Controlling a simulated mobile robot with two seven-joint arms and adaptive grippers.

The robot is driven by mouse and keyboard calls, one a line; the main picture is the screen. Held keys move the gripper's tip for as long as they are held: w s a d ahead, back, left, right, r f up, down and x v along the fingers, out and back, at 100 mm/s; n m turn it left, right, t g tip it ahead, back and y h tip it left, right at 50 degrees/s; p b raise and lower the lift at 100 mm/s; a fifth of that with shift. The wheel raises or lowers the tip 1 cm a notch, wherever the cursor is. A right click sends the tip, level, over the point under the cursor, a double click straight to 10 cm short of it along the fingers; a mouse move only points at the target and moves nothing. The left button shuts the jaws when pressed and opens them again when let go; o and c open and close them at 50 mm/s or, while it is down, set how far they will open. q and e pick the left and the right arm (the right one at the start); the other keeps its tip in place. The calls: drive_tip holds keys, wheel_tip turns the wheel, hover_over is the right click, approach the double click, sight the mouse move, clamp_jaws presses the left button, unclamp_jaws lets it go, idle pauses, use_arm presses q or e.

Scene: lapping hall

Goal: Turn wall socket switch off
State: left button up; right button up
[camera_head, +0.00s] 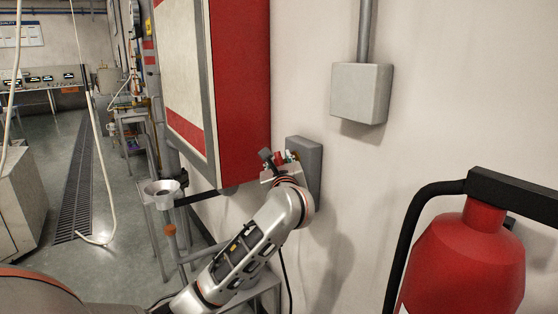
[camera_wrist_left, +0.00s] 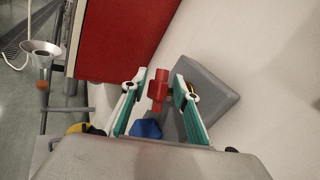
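A grey wall socket box (camera_head: 308,153) is fixed to the wall just right of the red cabinet; it also shows in the left wrist view (camera_wrist_left: 213,94). A red knob-like part (camera_wrist_left: 160,86), apparently its switch, stands in front of the box. A blue part (camera_wrist_left: 147,129) shows below it. My left gripper (camera_wrist_left: 160,84) has its fingers apart, one on each side of the red part, with small gaps visible. In the head view my left gripper (camera_head: 280,162) is at the box, partly hidden by its own wrist. My right gripper is not in view.
A large red and white cabinet (camera_head: 240,90) hangs close left of the socket. A grey junction box (camera_head: 361,92) with a conduit is above right. A red fire extinguisher (camera_head: 468,262) stands at front right. A metal funnel (camera_head: 161,190) is at the left.

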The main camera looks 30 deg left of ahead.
use_arm(q)
drive_tip(key=shift+w+a, duration=0.1)
drive_tip(key=shift+w, duration=0.05)
clamp_jaws()
